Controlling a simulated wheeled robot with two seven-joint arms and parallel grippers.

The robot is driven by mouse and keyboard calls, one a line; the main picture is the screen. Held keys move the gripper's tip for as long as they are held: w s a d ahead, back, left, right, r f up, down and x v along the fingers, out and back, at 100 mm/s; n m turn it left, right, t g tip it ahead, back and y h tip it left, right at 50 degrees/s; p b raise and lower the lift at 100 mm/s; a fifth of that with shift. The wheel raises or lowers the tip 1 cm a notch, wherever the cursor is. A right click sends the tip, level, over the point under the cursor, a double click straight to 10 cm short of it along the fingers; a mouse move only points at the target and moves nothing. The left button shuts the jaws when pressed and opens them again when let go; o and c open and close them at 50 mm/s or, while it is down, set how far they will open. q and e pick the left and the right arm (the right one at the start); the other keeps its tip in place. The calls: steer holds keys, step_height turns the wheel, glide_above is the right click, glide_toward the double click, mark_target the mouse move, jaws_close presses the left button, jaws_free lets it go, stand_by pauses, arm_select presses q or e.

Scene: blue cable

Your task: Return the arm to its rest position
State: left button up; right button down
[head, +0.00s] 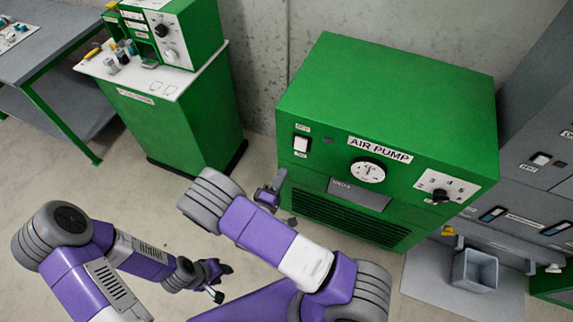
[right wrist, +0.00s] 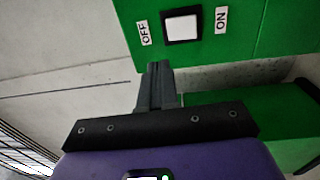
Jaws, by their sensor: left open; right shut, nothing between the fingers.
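My right gripper (head: 277,181) is in front of the lower left edge of the green air pump (head: 385,95), below its white rocker switch (head: 301,145). In the right wrist view its dark fingers (right wrist: 155,72) are shut together with nothing between them. They point toward the white switch (right wrist: 181,27), which sits between the OFF and ON labels; a contact cannot be made out. My left gripper (head: 222,280) is low over the floor, left of the pump, empty and open. Both my purple arms are bent in front of me.
A green cabinet (head: 160,125) with a white top and a control box (head: 175,30) stands at the back left, beside a grey table (head: 45,40). A grey bin (head: 474,271) is at the lower right near grey drawers (head: 520,205). Open floor (head: 120,195) lies to the left.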

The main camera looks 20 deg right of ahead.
steer(key=shift+s+a, duration=0.25)
steer(key=shift+a, duration=0.05)
stand_by(0.4)
steer(key=s+f+m+g+y, duration=0.4)
steer(key=f+m+g+y, duration=0.4)
steer(key=f, duration=0.8)
steer(key=s+a+m+g+y, duration=0.3)
steer(key=s+a+g+y, duration=0.1)
steer(key=s+a+y, duration=0.3)
steer(key=s+y, duration=0.2)
steer(key=s, duration=0.2)
steer(key=shift+s+a+f+y, duration=0.15)
steer(key=shift+s+a+y, duration=0.1)
steer(key=shift+y, duration=0.15)
steer(key=shift+d, duration=0.1)
